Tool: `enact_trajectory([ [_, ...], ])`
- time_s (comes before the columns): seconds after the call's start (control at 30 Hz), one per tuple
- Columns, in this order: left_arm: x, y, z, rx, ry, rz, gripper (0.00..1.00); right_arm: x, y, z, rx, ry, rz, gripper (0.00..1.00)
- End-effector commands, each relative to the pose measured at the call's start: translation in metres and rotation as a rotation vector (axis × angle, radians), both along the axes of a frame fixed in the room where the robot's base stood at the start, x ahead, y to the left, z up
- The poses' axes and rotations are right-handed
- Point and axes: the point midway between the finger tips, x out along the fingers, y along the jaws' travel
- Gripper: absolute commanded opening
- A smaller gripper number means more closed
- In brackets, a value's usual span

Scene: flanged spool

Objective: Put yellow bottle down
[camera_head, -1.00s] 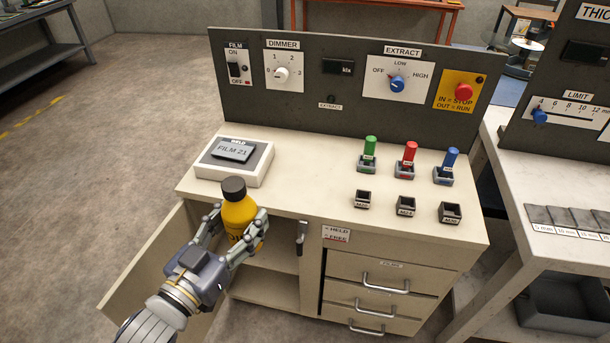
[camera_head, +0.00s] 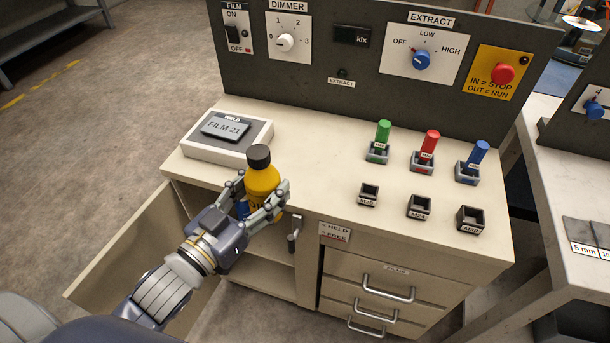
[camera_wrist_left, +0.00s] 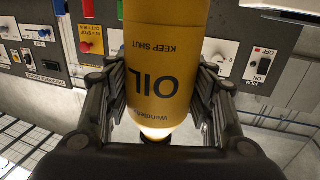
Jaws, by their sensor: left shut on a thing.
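The yellow bottle (camera_head: 262,182) has a black cap and stands upright between the fingers of my left gripper (camera_head: 262,200). In the left wrist view the bottle (camera_wrist_left: 165,60) reads "OIL" and "KEEP SHUT", and the fingers (camera_wrist_left: 160,100) press on both its sides. My right gripper is not in view.
The "HELD" box (camera_head: 232,150) carries a "FILM 21" plate. Green (camera_head: 382,135), red (camera_head: 430,145) and blue (camera_head: 478,155) handles stand in holders, with empty dark sockets before them. The cabinet door (camera_head: 130,245) hangs open below. Bench top right of the bottle is clear.

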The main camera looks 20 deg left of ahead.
Motion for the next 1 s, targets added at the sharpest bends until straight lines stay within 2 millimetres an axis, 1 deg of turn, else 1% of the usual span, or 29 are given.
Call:
enact_trajectory([
  [0.03,0.002,0.000,-0.001,-0.001,-0.005,-0.001,0.17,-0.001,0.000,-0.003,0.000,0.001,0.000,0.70],
  [0.17,0.016,-0.002,-0.001,0.000,-0.006,-0.001,0.17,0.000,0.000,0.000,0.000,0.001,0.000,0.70],
  [0.47,0.070,-0.009,-0.005,0.000,-0.007,0.000,0.17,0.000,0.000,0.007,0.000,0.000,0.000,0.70],
  [0.8,0.135,-0.018,-0.011,-0.001,-0.006,0.000,0.17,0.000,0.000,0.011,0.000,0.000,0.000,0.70],
  [0.9,0.149,-0.019,-0.013,-0.001,-0.005,0.000,0.17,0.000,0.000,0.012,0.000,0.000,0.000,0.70],
  [1.0,0.157,-0.021,-0.015,0.000,-0.004,-0.001,0.17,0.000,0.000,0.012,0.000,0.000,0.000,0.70],
])
